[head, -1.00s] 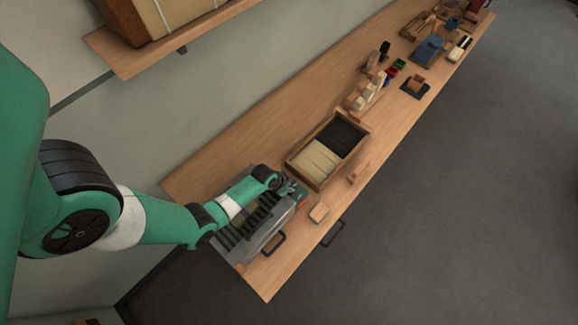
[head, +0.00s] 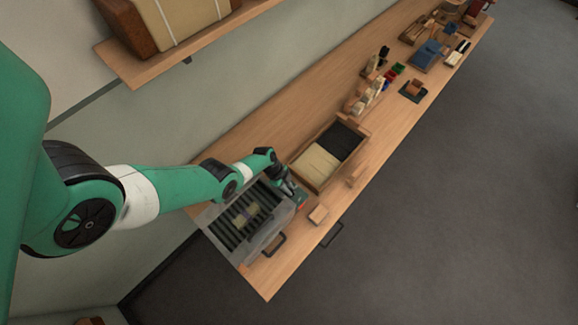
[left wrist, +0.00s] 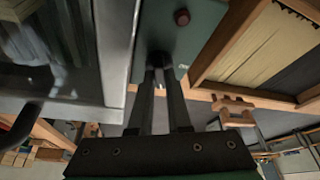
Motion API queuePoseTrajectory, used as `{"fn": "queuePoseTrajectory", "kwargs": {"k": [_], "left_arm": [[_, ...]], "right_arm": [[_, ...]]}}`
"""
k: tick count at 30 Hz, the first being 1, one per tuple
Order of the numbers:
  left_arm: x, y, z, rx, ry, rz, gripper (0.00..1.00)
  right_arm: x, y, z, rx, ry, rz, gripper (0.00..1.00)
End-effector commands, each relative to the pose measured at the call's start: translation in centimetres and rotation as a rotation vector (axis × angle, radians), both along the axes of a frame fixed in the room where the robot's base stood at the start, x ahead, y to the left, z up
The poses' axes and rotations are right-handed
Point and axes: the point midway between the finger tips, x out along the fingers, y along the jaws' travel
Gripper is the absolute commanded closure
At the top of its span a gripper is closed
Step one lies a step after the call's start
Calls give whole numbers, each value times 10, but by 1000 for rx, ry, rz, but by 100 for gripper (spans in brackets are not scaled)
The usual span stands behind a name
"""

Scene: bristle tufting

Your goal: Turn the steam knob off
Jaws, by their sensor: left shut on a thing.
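The steamer (head: 240,240), a grey metal unit with a slatted top, sits at the near left end of the bench. A green control panel (left wrist: 205,40) on its right side carries a dark red button (left wrist: 182,17). My left gripper (head: 295,194) is over this panel. In the left wrist view, the two long dark fingers of my left gripper (left wrist: 160,68) are close together, shut on a small dark knob at the panel. The fingertips mostly hide the knob, so its angle cannot be told. My right gripper is out of view.
A wooden tray (head: 293,163) with cream and black bristle compartments stands just right of the steamer. A small wooden block (head: 317,214) lies near the front edge. A black handle (head: 273,245) sticks out at the steamer's front. Other tools stand further along the bench.

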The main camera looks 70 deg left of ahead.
Motion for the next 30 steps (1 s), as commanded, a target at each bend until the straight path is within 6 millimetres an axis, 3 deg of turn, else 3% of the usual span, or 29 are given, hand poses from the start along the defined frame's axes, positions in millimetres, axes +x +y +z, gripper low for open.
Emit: {"fn": "queuePoseTrajectory", "kwargs": {"k": [14, 30], "left_arm": [[2, 2, -3, 4, 0, -320, 100], [1, 2, -1, 5, -1, -387, 100]], "right_arm": [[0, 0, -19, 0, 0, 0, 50], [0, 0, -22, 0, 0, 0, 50]]}}
